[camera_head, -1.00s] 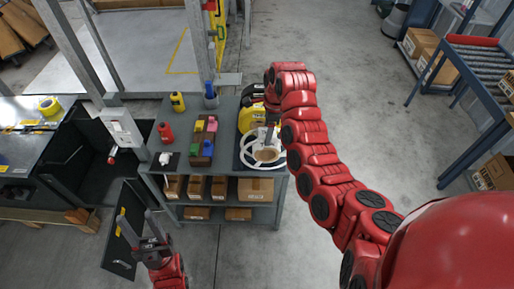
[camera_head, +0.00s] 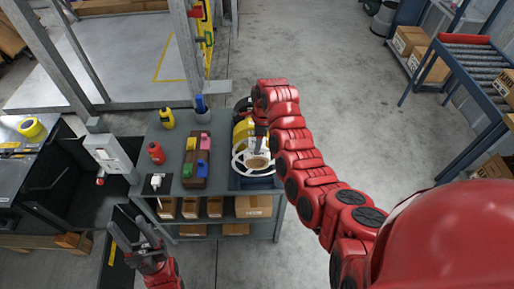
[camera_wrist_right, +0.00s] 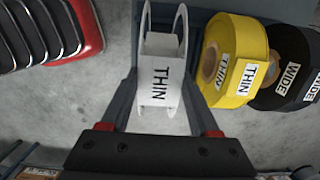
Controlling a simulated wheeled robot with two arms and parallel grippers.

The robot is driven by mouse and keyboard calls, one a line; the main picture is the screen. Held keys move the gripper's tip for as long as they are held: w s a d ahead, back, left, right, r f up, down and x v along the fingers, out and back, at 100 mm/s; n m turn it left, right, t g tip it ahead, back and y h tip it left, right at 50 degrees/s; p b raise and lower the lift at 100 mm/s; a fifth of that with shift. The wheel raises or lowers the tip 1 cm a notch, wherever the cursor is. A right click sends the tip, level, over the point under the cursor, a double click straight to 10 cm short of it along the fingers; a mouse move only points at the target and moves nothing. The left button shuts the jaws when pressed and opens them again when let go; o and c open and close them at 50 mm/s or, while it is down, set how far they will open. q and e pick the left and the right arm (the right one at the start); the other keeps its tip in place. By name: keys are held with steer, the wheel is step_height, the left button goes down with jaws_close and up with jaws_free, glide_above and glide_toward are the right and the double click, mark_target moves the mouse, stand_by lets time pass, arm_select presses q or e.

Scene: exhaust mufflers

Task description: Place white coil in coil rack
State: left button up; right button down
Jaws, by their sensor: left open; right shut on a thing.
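The white coil (camera_wrist_right: 160,80), labelled THIN, is between the fingers of my right gripper (camera_wrist_right: 161,100), which is shut on it. In the head view the coil (camera_head: 239,158) is a white spoked ring at the right end of the grey bench, below my right gripper (camera_head: 261,140). The coil rack (camera_head: 240,185) is a dark blue-grey frame beneath it. A yellow THIN coil (camera_wrist_right: 232,85) and a black WIDE coil (camera_wrist_right: 299,70) stand beside it on the right. I cannot tell whether the white coil touches the rack. My left gripper (camera_head: 127,221) is open and empty, left of the bench.
On the bench stand a yellow bottle (camera_head: 167,118), a red bottle (camera_head: 156,153) and a brown holder with coloured items (camera_head: 196,170). Cardboard boxes (camera_head: 252,206) fill the lower shelf. A metal post (camera_head: 185,60) rises behind.

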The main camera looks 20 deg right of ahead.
steer(key=shift+f+p, duration=0.75)
steer(key=shift+f, duration=0.7)
steer(key=shift+w+f, duration=0.1)
steer(key=shift+f, duration=0.15)
steer(key=shift+f, duration=0.25)
steer(key=shift+c, duration=0.6)
jaws_free()
steer(key=shift+r, duration=0.1)
